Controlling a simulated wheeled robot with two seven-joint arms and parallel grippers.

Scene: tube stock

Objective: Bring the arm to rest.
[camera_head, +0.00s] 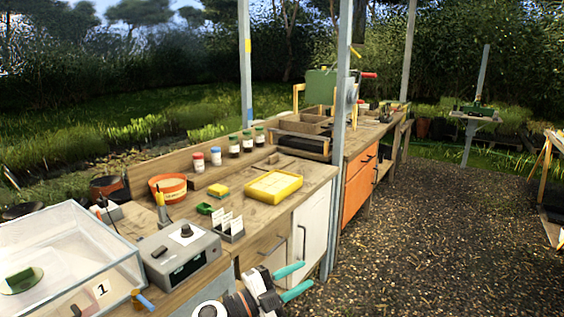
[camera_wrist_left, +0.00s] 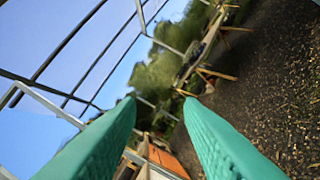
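My left gripper (camera_head: 306,275) is low in the middle of the head view, in front of the bench's white cabinet door. Its two teal fingers point to the right and stand apart, with nothing between them. In the left wrist view the fingers (camera_wrist_left: 160,101) are spread, with open air, sky and gravel beyond the tips. The gripper appears clear of the bench. My right gripper is in neither view.
The wooden bench (camera_head: 262,213) holds a yellow tray (camera_head: 273,197), an orange pot (camera_head: 168,196), a grey device (camera_head: 180,265) and several jars. A clear box (camera_head: 108,268) stands at the left. A grey post (camera_head: 340,130) rises beside the bench. Gravel (camera_head: 430,240) at right is open.

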